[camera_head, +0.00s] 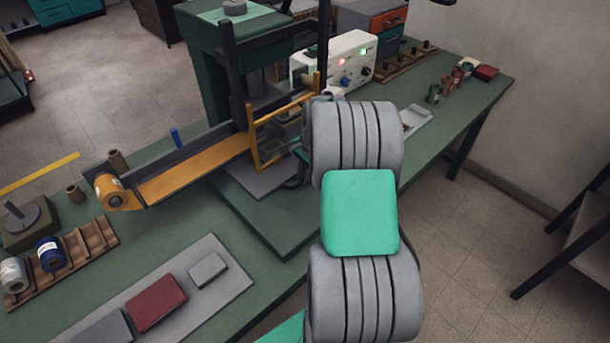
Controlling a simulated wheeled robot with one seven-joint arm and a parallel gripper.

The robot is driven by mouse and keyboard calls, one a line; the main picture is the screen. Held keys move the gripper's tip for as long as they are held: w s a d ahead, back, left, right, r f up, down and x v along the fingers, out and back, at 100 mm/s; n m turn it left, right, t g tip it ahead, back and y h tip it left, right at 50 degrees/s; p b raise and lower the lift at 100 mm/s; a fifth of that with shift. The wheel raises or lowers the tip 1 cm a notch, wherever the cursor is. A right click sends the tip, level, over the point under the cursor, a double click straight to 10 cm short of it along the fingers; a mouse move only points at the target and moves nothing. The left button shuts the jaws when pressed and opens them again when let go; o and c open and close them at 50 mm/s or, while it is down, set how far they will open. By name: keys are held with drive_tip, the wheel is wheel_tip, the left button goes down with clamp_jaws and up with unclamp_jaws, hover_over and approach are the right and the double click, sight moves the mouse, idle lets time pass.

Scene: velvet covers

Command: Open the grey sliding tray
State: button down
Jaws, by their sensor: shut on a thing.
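The grey sliding tray (258,184) is a flat grey plate low on the green press, above its green base and below the yellow guard frame. My gripper (293,176) is at the tray's right side, mostly hidden behind my own grey and green arm. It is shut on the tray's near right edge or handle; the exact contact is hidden. The tray's right end is also hidden by the arm, so I cannot tell how far out it is.
The green press (215,65) carries a black frame and an orange foil strip (195,168). A white control box (345,60) stands behind. A grey mat (220,295) holds a red block (155,303) at front left. Open floor lies right.

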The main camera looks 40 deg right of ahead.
idle(0.4)
drive_tip(key=s, duration=0.5)
drive_tip(key=s+d+p, duration=0.1)
drive_tip(key=s, duration=0.4)
drive_tip(key=s+d, duration=0.1)
drive_tip(key=s, duration=0.4)
drive_tip(key=shift+s+d, duration=0.1)
drive_tip(key=shift+s, duration=0.25)
drive_tip(key=c, duration=1.4)
unclamp_jaws()
wheel_tip(320, 180, up, 8)
drive_tip(key=s, duration=0.1)
drive_tip(key=shift+s+f, duration=0.15)
drive_tip(key=shift+s, duration=0.1)
drive_tip(key=shift+d, duration=0.1)
